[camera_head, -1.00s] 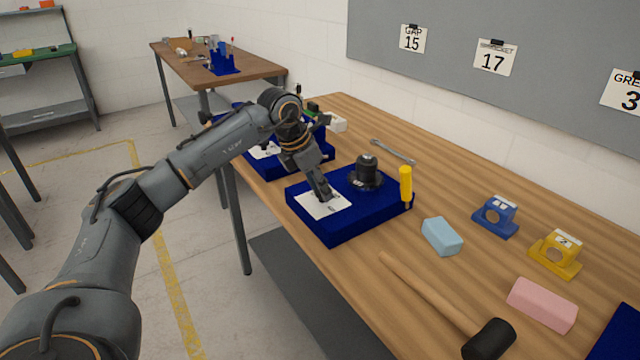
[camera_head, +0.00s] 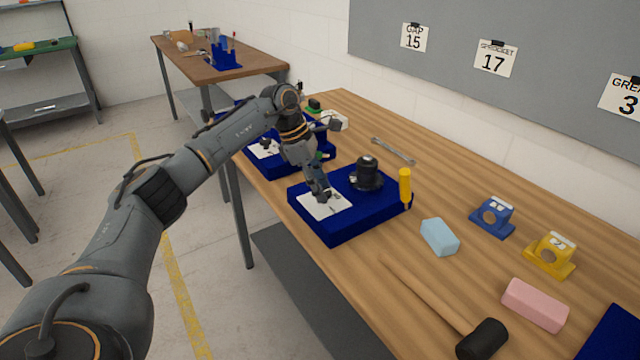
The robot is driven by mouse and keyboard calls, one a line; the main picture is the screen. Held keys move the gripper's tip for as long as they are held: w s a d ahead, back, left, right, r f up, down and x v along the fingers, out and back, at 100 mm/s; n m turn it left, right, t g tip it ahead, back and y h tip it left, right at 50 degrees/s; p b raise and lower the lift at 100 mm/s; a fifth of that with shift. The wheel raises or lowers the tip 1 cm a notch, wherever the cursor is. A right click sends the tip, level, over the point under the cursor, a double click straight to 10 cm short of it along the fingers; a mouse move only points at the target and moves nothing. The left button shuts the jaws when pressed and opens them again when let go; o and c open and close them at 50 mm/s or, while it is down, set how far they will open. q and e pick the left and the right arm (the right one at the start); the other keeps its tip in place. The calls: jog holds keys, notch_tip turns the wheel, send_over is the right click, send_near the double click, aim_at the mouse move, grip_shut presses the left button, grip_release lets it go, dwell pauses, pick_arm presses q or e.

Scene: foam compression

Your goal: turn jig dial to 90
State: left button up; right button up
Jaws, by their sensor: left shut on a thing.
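A blue jig block (camera_head: 340,232) stands on the wooden bench near its left edge. A white dial card (camera_head: 335,207) lies on its top, and a black round fixture (camera_head: 366,175) stands behind it to the right. My left gripper (camera_head: 324,196) points down onto the card and is shut on a small dial pointer there. The fingers cover most of the dial, so its reading cannot be made out. My right gripper is not in view.
A yellow-handled tool (camera_head: 405,186) stands at the jig's right corner. A second blue jig (camera_head: 273,166) is behind my arm. A light blue foam block (camera_head: 440,237), a mallet (camera_head: 482,339) and a pink foam block (camera_head: 534,305) lie to the right.

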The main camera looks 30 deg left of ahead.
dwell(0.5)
pick_arm(q)
jog(key=o, duration=1.1)
jog(key=shift+o, duration=0.2)
jog(key=v, duration=1.2)
jog(key=shift+f, duration=0.1)
